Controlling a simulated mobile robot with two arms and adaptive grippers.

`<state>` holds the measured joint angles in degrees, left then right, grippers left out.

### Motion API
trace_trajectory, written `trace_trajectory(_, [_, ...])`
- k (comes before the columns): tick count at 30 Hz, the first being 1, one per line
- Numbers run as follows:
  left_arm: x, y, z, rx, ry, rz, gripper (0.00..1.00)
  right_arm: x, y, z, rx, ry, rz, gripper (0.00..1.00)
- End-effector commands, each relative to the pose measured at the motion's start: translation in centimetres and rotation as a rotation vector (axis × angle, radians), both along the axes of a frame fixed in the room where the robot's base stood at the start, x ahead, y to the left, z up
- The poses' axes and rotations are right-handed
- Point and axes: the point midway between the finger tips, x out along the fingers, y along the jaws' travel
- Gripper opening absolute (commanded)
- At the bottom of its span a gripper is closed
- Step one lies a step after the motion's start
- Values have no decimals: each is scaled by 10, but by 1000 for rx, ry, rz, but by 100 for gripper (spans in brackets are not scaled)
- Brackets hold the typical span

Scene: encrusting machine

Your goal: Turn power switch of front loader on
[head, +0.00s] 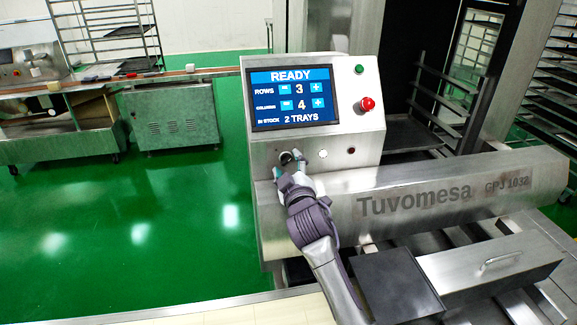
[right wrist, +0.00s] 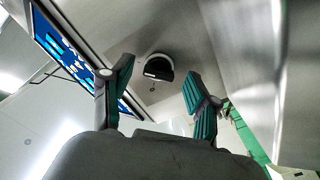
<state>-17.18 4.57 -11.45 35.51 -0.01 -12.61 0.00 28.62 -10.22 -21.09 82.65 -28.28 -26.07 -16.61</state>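The front loader is a steel machine marked Tuvomesa (head: 415,200), with a sloped control panel (head: 350,135). A dark round power switch (head: 286,156) sits on the lower left of the panel, partly hidden by my right gripper. In the right wrist view the switch (right wrist: 158,68) shows as a black knob on the steel face, just beyond the fingertips and between them. My right gripper (head: 291,167) is open in front of it, and its teal finger pads stand apart with nothing between them in the right wrist view (right wrist: 158,88). My left gripper is not in view.
The lit screen (head: 292,98) reads READY, rows 3, columns 4, in stock 2 trays. A red knob (head: 367,104), a green button (head: 359,69), and a white button (head: 323,154) are nearby. A dark tray (head: 395,287) lies in front. Green floor is clear at left.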

Motion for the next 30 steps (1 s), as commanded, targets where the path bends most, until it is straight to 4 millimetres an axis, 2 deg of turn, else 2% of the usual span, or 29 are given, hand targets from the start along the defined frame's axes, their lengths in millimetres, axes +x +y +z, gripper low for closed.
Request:
trace_trajectory(7, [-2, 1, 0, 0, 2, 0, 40, -1, 0, 1, -2, -2, 0, 60])
trace_trajectory(11, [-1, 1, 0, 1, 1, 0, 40, -10, -3, 0, -1, -2, 0, 60])
trace_trajectory(24, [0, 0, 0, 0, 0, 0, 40, -95, -19, 0, -1, 0, 0, 60])
trace_trajectory(30, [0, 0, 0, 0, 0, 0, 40, -115, -23, 0, -1, -1, 1, 60])
